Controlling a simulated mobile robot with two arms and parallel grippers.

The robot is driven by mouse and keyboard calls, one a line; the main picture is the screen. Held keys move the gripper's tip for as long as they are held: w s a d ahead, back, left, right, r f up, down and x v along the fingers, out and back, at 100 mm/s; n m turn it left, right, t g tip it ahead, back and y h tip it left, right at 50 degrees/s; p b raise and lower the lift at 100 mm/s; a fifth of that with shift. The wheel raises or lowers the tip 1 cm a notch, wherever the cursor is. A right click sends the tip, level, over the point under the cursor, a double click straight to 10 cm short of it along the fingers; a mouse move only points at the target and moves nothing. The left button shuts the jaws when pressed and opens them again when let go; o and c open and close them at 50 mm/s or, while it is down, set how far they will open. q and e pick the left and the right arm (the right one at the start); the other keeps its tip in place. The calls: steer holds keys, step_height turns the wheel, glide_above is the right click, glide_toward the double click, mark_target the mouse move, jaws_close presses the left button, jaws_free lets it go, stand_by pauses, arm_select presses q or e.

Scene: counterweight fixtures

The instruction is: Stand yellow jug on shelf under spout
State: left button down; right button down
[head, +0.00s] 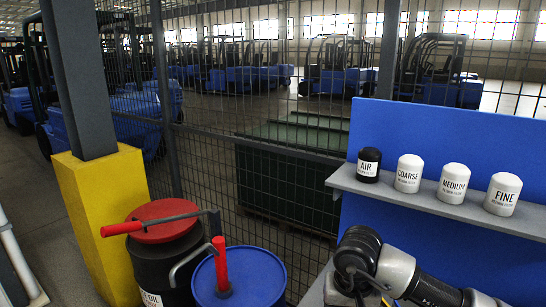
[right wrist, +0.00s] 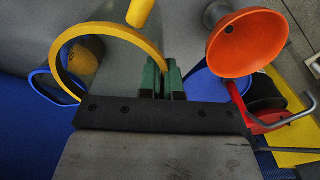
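In the right wrist view, a yellow round band (right wrist: 62,48), which I take to be part of the yellow jug, curves in from the left. Its end runs between the green fingertips of my right gripper (right wrist: 163,78). The fingers stand close together with the band between them, so the gripper looks shut on it. The rest of the jug cannot be made out. A yellow cylinder end (right wrist: 140,12) shows at the top; I cannot tell what it belongs to. In the head view my right arm is at the lower right and its fingers are hidden. My left gripper is not in view.
The grey shelf (head: 440,207) on the blue panel (head: 445,135) holds a black AIR canister (head: 369,165) and white COARSE (head: 409,173), MEDIUM (head: 453,183) and FINE (head: 502,194) ones. An orange funnel (right wrist: 240,50) is right of the gripper. Drums (head: 165,250) and a yellow post base (head: 100,215) stand left.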

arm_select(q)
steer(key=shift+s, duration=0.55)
arm_select(e)
steer(key=s+d+f, duration=0.2)
steer(key=s, duration=0.4)
steer(key=s+d+f+n, duration=0.1)
steer(key=s+d, duration=0.1)
steer(key=s, duration=0.4)
steer(key=shift+d+f+n, duration=0.3)
steer(key=shift+d+f, duration=0.05)
steer(key=shift+d, duration=0.05)
